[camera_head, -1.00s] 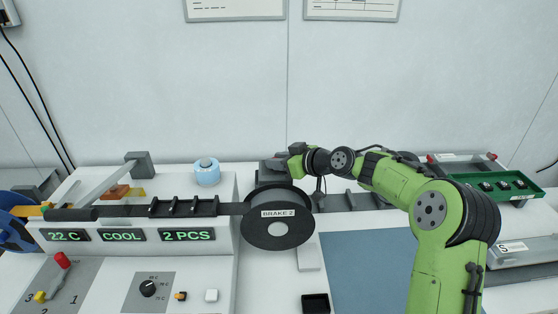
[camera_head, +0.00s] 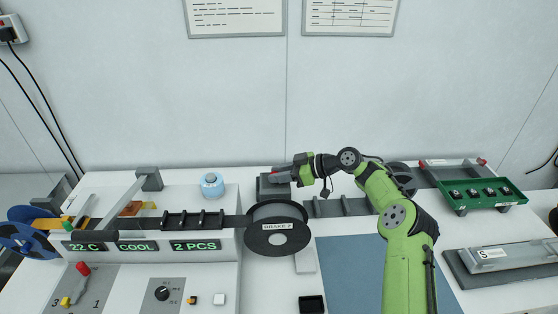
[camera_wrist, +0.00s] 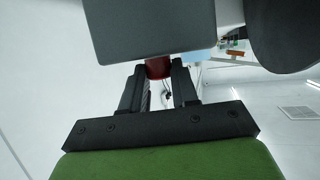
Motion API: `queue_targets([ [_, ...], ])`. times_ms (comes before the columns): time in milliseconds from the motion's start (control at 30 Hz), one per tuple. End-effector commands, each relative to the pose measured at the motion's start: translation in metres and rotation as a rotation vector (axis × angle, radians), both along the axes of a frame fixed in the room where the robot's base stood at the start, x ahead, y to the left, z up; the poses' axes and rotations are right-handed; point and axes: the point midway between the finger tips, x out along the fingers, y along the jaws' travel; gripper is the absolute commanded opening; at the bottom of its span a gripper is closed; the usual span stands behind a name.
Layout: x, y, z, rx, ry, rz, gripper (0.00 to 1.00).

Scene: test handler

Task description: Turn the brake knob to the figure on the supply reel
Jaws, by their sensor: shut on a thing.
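The black supply reel (camera_head: 276,238) stands at the middle of the bench with a white label reading "BRAKE 2". Behind it is a grey block (camera_head: 266,188). My gripper (camera_head: 283,178) reaches this block from the right. In the wrist view a red knob (camera_wrist: 158,68) sits between the two dark fingertips of my gripper (camera_wrist: 160,75), and they are shut on it. A small red part also shows at the block's top in the head view. The knob's scale and pointer are hidden, so its setting cannot be read.
Left of the reel a machine's displays (camera_head: 137,246) read 22 C, COOL and 2 PCS. A black dial (camera_head: 162,293) and a red-tipped lever (camera_head: 80,272) are in front. A green tray (camera_head: 483,208) stands right. A blue-grey mat (camera_head: 350,270) is clear.

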Motion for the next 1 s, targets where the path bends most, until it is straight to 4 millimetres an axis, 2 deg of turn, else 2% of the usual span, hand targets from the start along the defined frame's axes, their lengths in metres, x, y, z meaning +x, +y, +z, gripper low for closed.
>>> queue_targets([
  [33, 0.0017, 0.0000, 0.0053, 0.008, -0.001, 0.018, 0.00],
  [500, 0.0033, 0.0004, 0.0015, 0.005, -0.005, 0.158, 0.00],
  [1000, 0.0031, -0.0003, 0.0011, 0.002, -0.005, 0.180, 0.00],
])
